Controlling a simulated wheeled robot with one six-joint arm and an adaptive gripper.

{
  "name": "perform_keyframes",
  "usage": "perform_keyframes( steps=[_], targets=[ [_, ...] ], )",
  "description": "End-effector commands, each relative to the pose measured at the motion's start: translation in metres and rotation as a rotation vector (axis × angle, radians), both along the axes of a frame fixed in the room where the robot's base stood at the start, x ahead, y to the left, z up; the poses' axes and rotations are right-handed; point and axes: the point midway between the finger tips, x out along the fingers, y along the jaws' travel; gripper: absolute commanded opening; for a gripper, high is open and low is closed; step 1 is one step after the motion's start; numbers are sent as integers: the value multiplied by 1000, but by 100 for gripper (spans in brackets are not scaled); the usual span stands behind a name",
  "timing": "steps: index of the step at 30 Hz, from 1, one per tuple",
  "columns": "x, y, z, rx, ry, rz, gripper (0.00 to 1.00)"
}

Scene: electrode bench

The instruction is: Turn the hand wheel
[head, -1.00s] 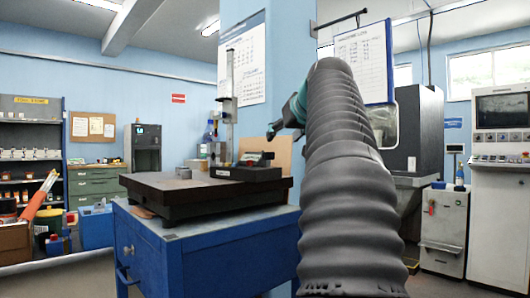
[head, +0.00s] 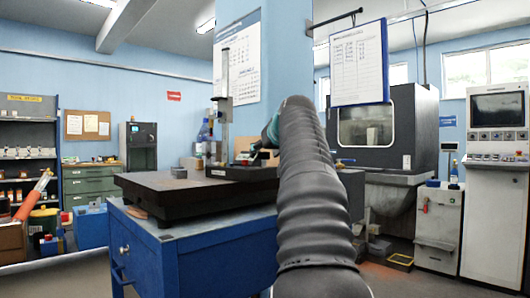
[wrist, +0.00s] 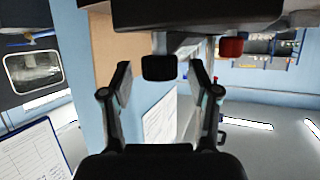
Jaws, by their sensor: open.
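My gripper (wrist: 160,82) is open in the wrist view, one finger on each side of a small dark rounded block (wrist: 158,67). The block sits below a larger dark body (wrist: 195,14) at the top of that view. I cannot tell whether the block is the hand wheel, and no clear wheel shape shows. A red part (wrist: 231,47) is right of the fingers. In the head view, my gripper (head: 252,151) is low beside a dark fixture (head: 240,173) on the black surface plate (head: 165,190). My arm hides the fixture's right side.
The plate lies on a blue cabinet (head: 200,250). A tall gauge stand (head: 225,105) rises behind the fixture, close to the gripper. A blue pillar (head: 290,60) stands behind. A grey machine (head: 385,130) is at right.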

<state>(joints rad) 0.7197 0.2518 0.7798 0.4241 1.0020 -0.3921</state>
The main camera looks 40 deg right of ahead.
Motion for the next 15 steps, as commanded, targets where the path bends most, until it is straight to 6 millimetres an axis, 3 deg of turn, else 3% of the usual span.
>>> perform_keyframes(
  steps=[2,3,10,15],
  targets=[
    [0,0,0,0,0,0,61],
    [0,0,0,0,0,0,56],
    [0,0,0,0,0,0,1],
    [0,0,0,0,0,-3,0]
  ],
)
